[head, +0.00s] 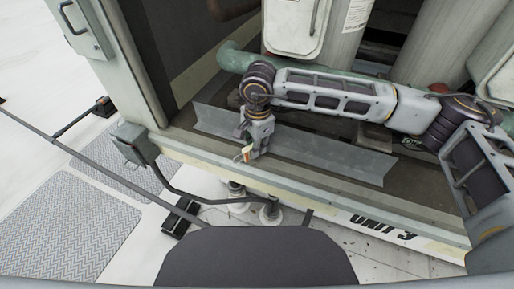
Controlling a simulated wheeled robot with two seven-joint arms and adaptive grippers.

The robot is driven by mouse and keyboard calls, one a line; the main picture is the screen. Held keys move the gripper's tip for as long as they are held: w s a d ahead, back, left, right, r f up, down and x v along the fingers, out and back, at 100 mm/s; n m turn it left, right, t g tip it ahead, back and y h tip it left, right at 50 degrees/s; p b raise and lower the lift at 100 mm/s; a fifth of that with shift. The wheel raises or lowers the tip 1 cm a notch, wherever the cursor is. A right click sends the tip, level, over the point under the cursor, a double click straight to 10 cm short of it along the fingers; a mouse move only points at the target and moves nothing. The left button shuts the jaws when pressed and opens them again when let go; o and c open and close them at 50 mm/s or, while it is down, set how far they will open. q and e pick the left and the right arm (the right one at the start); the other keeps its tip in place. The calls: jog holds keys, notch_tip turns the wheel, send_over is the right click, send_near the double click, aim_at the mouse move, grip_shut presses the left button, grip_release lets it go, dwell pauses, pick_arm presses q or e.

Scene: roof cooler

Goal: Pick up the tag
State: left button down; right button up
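A small pale yellow and white piece, which looks like the tag (246,153), shows at the fingertips of my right gripper (250,156). The gripper points down over the front sill of the cooler unit, beside the grey angled metal strip. The fingers are small and partly overlap the piece, so I cannot tell whether they are shut on it or only beside it. My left gripper is not in view.
The grey metal strip (330,157) lies along the opening behind the sill (320,188). A grey box (135,143) with a cable is on the left corner. Grating (80,232) covers the roof at left.

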grip_shut()
jog(key=shift+r, duration=0.15)
notch_tip(320, 180, up, 10)
jog(key=shift+f, duration=0.2)
dwell(0.4)
dwell(1.2)
